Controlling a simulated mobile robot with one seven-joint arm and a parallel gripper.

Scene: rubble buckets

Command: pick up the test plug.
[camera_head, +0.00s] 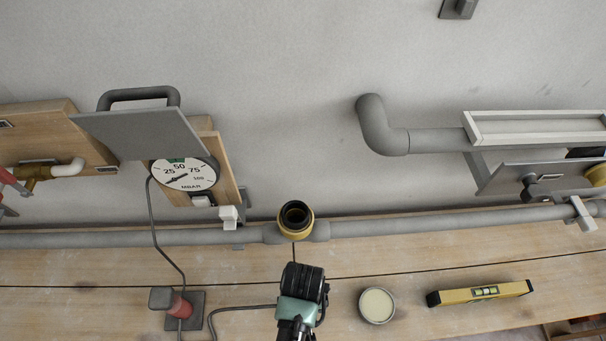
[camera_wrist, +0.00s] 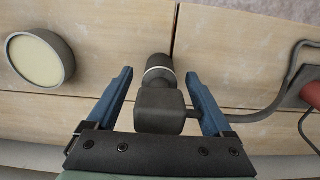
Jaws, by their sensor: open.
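The test plug (camera_wrist: 159,108) is a dark grey fitting with a blocky head, a pale ring and a round end, lying on the wooden bench. A grey hose (camera_wrist: 248,115) runs from it to the right in the wrist view. My gripper (camera_wrist: 158,73) is open, with one blue finger on each side of the plug. No grip shows, and I cannot tell how far above the plug the fingers are. In the head view my wrist (camera_head: 303,283) covers the plug and the fingers, and only the hose (camera_head: 240,308) shows at its left.
A round tin (camera_head: 377,305) stands right of my wrist, with a yellow level (camera_head: 480,292) farther right. A pump-like block with a red part (camera_head: 180,306) stands left. Behind are a grey pipe (camera_head: 400,227) with an open upright fitting (camera_head: 295,218) and a pressure gauge (camera_head: 183,174).

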